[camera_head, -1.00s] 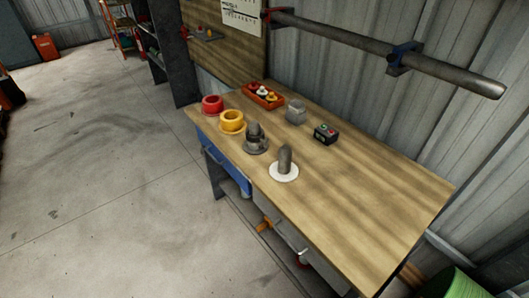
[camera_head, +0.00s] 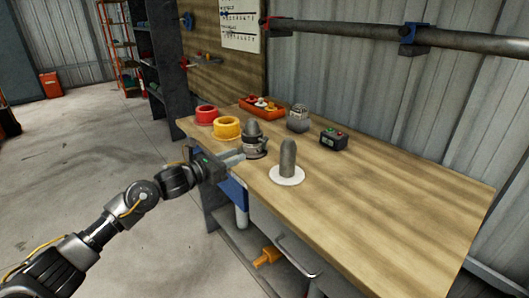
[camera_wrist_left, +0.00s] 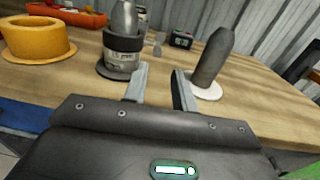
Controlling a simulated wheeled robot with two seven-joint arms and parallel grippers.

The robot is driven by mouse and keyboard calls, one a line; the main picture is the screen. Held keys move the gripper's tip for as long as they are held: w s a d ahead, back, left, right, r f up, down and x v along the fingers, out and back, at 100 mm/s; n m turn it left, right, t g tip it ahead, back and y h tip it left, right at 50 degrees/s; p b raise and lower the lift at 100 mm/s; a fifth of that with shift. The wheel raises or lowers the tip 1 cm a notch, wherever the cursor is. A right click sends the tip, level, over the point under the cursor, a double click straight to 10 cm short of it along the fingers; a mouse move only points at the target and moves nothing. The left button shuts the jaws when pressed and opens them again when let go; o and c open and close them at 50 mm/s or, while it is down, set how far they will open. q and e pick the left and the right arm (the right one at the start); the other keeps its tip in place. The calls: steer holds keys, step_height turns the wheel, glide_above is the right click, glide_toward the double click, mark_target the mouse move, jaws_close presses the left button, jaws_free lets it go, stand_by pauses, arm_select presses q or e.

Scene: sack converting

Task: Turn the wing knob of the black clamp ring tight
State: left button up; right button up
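The black clamp ring (camera_head: 254,146) sits around a grey round-topped post on a dark base, near the bench's front edge. In the left wrist view the ring (camera_wrist_left: 123,43) is a dark band with a pale label. A small light-grey piece (camera_wrist_left: 158,43) shows to its right, perhaps the wing knob; I cannot tell whether it is attached. My left gripper (camera_head: 234,157) is just in front of the ring, at the bench edge. Its two fingers (camera_wrist_left: 161,85) are apart with nothing between them, pointing just right of the post. My right gripper is not in view.
A grey post on a white disc (camera_head: 287,178) stands to the right. Yellow (camera_head: 227,128) and red (camera_head: 206,114) rings are on the left. A red tray (camera_head: 262,107), a grey caged object (camera_head: 298,118) and a black button box (camera_head: 334,138) stand behind. The bench's right side is clear.

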mark_target(265, 142)
arm_select(q)
steer(key=x, duration=1.1)
steer(key=shift+a, duration=0.1)
jaws_close()
